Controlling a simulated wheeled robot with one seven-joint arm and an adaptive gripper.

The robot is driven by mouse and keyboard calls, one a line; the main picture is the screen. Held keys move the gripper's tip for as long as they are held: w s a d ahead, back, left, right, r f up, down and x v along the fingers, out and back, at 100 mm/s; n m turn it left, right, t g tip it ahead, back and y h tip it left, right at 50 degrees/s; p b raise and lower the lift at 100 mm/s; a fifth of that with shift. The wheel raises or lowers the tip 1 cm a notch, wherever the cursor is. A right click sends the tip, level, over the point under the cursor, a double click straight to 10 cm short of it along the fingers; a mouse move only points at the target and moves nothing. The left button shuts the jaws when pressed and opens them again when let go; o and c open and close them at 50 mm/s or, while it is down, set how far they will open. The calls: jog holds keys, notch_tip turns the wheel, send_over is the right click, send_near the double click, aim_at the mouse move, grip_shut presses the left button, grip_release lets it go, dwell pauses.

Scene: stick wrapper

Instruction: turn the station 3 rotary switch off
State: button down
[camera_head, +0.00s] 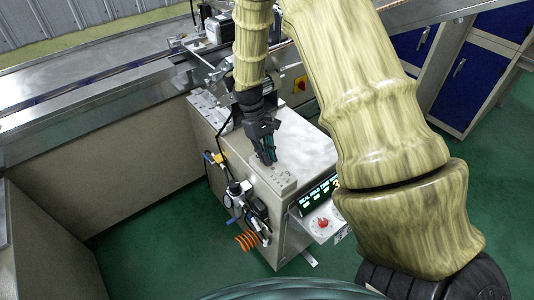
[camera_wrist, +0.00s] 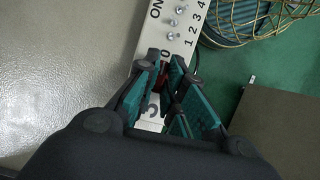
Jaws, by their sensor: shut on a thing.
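My gripper (camera_head: 267,160) points down at the front top edge of a pale machine cabinet (camera_head: 306,152). In the wrist view, my gripper's fingers (camera_wrist: 163,76) close on a small dark and red thing (camera_wrist: 163,84) on a white panel strip (camera_wrist: 191,15). It looks like a rotary switch knob, but the fingers hide most of it. Its pointer direction and station label cannot be read. Beside it on the strip are several small metal toggles (camera_wrist: 173,36), with "ON" and numbers printed by them.
A control box with a lit display (camera_head: 318,193) and a red knob (camera_head: 323,223) is on the cabinet's front right. Hoses and an orange coil (camera_head: 247,240) hang at its front left. A conveyor (camera_head: 90,75) runs behind. Blue cupboards (camera_head: 470,85) stand at the right.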

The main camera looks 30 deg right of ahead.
jog(key=shift+w+d+r, duration=0.1)
jog(key=shift+w, duration=0.05)
jog(key=c, duration=1.5)
grip_release()
jog(key=v, duration=1.2)
